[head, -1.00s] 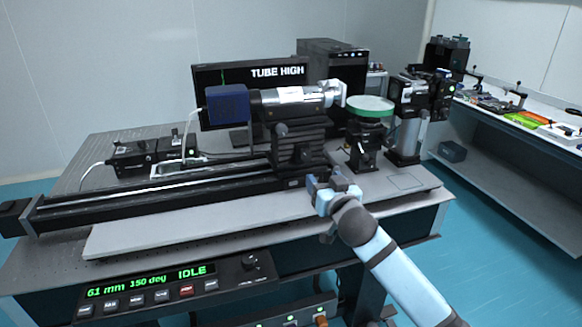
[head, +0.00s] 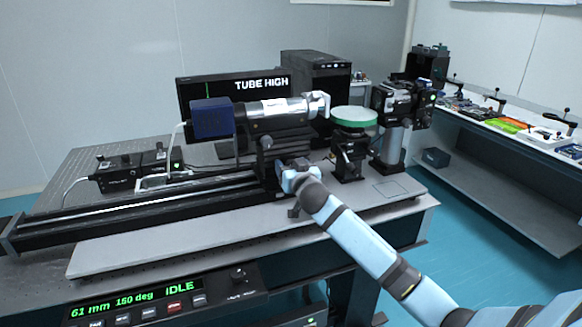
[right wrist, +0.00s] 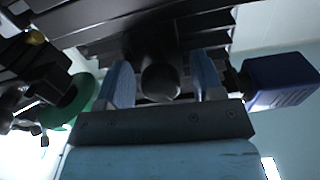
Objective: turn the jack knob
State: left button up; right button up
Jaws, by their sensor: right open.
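The black jack (head: 262,160) stands on the rail carriage under the silver tube (head: 275,107). A dark round knob (head: 266,143) shows on its front side. My right gripper (head: 284,167) is at the front of the jack, just below and right of that knob in the head view. In the right wrist view a dark round knob (right wrist: 160,80) lies between the two blue fingers of the right gripper (right wrist: 163,82), with gaps on both sides. The gripper is open; how deep the knob sits between the fingers is hard to tell. My left gripper is out of view.
A monitor (head: 188,92) reads "TUBE HIGH". The front panel (head: 150,303) reads "61 mm 150 deg IDLE". A green-topped round stage (head: 354,117) stands right of the jack. A blue box (head: 211,118) is at the tube's left end. The grey board (head: 120,257) in front is bare.

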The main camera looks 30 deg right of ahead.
jog(key=c, duration=0.9)
jog(key=shift+n+p, duration=0.3)
